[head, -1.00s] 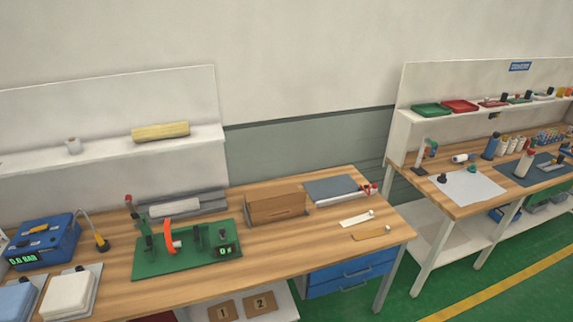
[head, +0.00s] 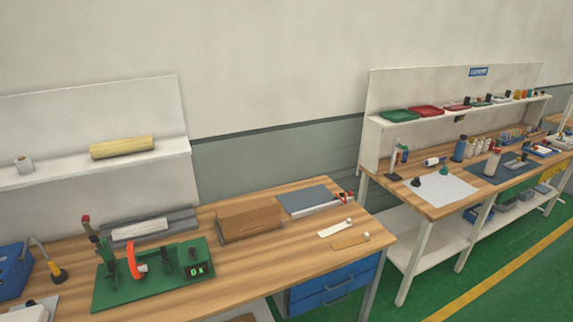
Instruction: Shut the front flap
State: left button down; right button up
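A brown box (head: 250,219) stands on the wooden workbench (head: 330,262), right of the green fixture. Its front face and part of its top show. A thin strip runs along its lower front edge, but I cannot tell whether this is a flap or whether any flap is open. Neither of my grippers is in view.
A green fixture (head: 110,293) with an orange clamp (head: 132,260) stands left of the box. Behind the box's right side lies a grey-topped flat item (head: 304,199). Two small paddles, white (head: 335,229) and tan (head: 350,241), lie to the right. A second bench (head: 420,207) stands farther right.

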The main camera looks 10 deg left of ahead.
aim_at(260, 213)
jog(key=z, duration=0.05)
jog(key=k, duration=0.55)
jog(key=u, duration=0.6)
jog(key=i, duration=1.25)
jog(key=z, duration=0.65)
